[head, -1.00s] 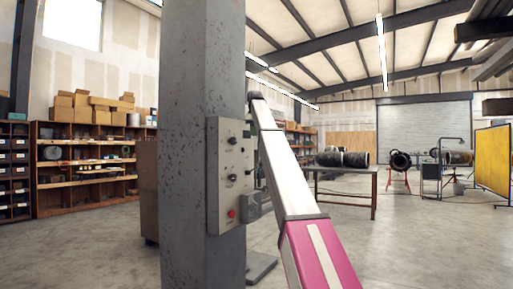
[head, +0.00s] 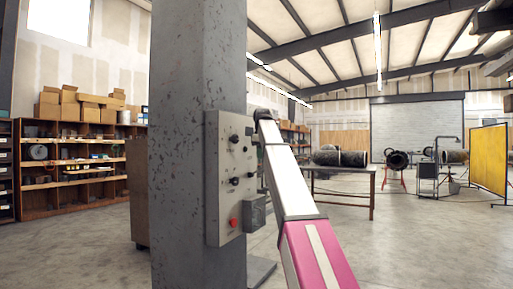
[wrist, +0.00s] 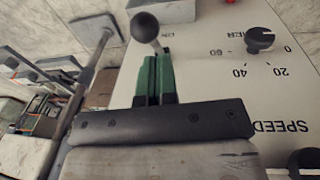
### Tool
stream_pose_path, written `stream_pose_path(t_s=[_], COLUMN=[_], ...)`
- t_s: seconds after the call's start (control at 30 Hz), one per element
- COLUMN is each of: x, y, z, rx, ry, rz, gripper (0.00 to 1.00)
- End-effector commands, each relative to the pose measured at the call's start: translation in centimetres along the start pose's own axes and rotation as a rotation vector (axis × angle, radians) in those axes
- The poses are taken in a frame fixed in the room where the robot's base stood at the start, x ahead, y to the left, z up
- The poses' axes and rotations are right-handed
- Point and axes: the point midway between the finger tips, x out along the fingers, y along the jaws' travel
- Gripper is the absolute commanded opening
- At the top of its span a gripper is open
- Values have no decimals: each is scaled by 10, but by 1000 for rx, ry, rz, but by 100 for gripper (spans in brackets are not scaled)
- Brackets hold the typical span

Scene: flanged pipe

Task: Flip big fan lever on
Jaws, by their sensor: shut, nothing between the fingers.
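The control panel (head: 225,190) is a pale grey plate on the steel column, and it fills much of the wrist view (wrist: 205,75). A lever with a black ball knob (wrist: 145,27) and a short metal rod stands out from it. My gripper (wrist: 153,62) has green fingers, shut and empty. Its tips are right by the lever's rod in the wrist view; I cannot tell whether they touch it. Lettering beside the lever is upside down and partly hidden by the fingers. In the head view my gripper and the lever cannot be made out clearly.
The panel carries a timer dial (wrist: 260,38), a second knob (wrist: 305,160), a red button (head: 233,222) and a grey box (head: 255,213) at its lower side. The column (head: 195,60) stands close in front.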

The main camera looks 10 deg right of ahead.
Motion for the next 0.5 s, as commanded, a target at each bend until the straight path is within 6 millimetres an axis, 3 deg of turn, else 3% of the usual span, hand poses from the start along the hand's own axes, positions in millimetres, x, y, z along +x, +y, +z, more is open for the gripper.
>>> stream_pose_path(t_s=[0.2, 0.5], x=[10, 11], y=[-5, -4], z=[14, 14], rx=[-2, -2], ry=[1, 1], rz=[0, 0], gripper=[0, 0])
